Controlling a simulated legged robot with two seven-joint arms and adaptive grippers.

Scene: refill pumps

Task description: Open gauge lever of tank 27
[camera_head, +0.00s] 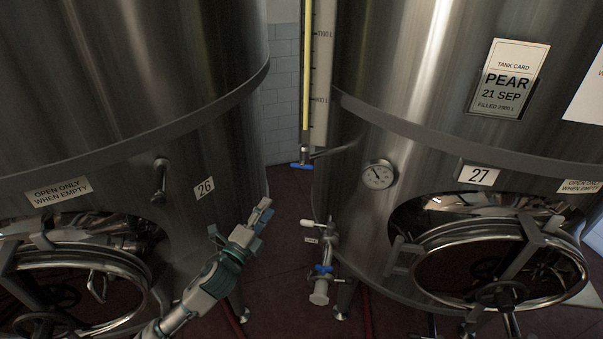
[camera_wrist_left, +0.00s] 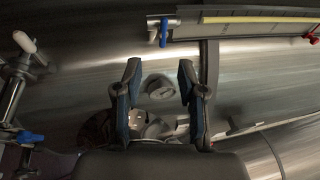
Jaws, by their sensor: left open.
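Tank 27 (camera_head: 400,140) is the steel tank on the right, with a "27" plate (camera_head: 479,175). A level gauge with a yellow column (camera_head: 306,70) stands at its left side. The gauge's small blue lever (camera_head: 301,165) sits at the bottom of it, lying roughly sideways. My left gripper (camera_head: 262,217) is open and empty, below and left of the lever, apart from it. In the left wrist view the blue lever (camera_wrist_left: 163,32) shows beyond the open fingers (camera_wrist_left: 158,78), and the gauge (camera_wrist_left: 260,18) runs to the right.
Tank 26 (camera_head: 130,100) stands on the left, close to my left arm. An outlet valve with a white handle (camera_head: 309,223) and a blue handle (camera_head: 323,269) juts from tank 27 below the gauge. A round dial (camera_head: 379,174) and a manway door (camera_head: 420,285) are farther right.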

